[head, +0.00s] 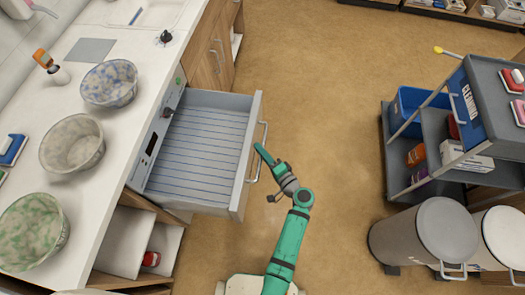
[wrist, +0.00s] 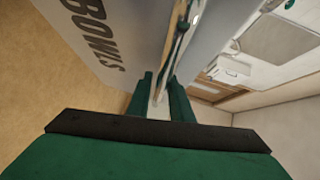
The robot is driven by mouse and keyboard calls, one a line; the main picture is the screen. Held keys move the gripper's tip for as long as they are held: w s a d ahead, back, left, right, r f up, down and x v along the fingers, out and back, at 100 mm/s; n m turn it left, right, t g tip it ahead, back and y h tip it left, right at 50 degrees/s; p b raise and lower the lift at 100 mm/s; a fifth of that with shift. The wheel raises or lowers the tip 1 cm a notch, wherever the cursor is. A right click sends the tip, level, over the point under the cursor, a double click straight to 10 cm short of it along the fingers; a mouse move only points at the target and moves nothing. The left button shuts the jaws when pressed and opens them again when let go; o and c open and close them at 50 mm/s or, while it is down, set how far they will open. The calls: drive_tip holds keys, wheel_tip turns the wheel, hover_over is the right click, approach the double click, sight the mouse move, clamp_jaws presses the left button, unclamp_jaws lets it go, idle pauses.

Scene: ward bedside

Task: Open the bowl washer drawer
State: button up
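The bowl washer drawer (head: 205,150) is pulled well out from the counter in the head view. It is an empty grey box with a ribbed floor. Its bar handle (head: 264,135) runs along the front, and the handle also shows in the wrist view (wrist: 181,35). The drawer front bears the word BOWLS (wrist: 95,33) in the wrist view. My gripper (head: 263,155) is at the handle. In the wrist view its two green fingers (wrist: 160,98) stand close together, one on each side of the bar, and look shut on it. The exact contact is partly hidden.
Several patterned bowls (head: 72,144) stand on the white counter (head: 110,150) at left. A cleaning cart (head: 436,125) and two round bins (head: 430,240) are at right. The brown floor (head: 325,90) between drawer and cart is clear. An open cubby (head: 125,240) lies below the counter.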

drive_tip(key=shift+d, duration=0.1)
drive_tip(key=shift+s+d+r, duration=0.1)
drive_tip(key=shift+s+d, duration=0.1)
drive_tip(key=shift+d, duration=0.05)
drive_tip(key=v, duration=1)
drive_tip(key=shift+s+a, duration=0.1)
